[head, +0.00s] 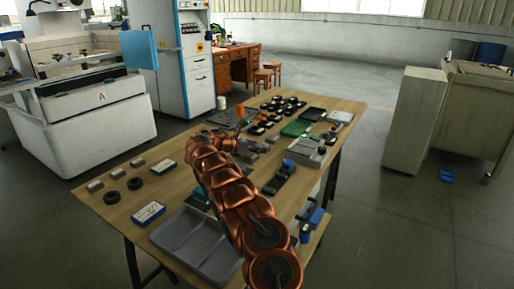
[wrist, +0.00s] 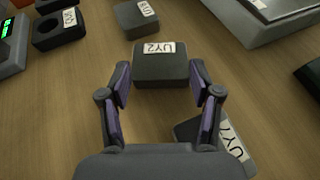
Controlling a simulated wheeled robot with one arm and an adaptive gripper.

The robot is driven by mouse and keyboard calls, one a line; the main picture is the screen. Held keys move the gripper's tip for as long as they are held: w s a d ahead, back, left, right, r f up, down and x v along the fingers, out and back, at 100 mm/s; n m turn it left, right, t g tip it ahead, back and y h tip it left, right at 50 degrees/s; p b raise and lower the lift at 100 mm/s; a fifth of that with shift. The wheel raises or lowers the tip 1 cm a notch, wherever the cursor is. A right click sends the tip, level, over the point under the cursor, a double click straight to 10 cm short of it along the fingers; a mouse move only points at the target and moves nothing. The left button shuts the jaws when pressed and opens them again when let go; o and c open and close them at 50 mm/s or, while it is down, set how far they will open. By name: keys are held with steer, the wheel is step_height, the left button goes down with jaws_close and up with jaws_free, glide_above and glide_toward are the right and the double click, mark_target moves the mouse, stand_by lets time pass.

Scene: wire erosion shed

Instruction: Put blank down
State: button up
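My gripper (wrist: 160,66) shows in the wrist view with its two fingers on either side of a dark grey blank (wrist: 162,72). The blank is level, with a white label on top that seems to read UY2. Whether its underside touches the wooden table (wrist: 80,110) cannot be made out. A second labelled blank (wrist: 238,145) lies near the lower right, partly hidden by my gripper. Another blank (wrist: 137,19) sits farther off. In the head view my arm hides most of the gripper area.
The long table (head: 120,208) holds several dark pieces, a grey tray (head: 195,245) at its near end and a green tray (head: 296,128) farther back. In the wrist view a dark holder with a round hole (wrist: 58,30) stands upper left and a grey case (wrist: 265,22) upper right.

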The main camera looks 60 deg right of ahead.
steer(key=o, duration=0.4)
steer(key=v, duration=1.2)
steer(key=shift+r, duration=0.15)
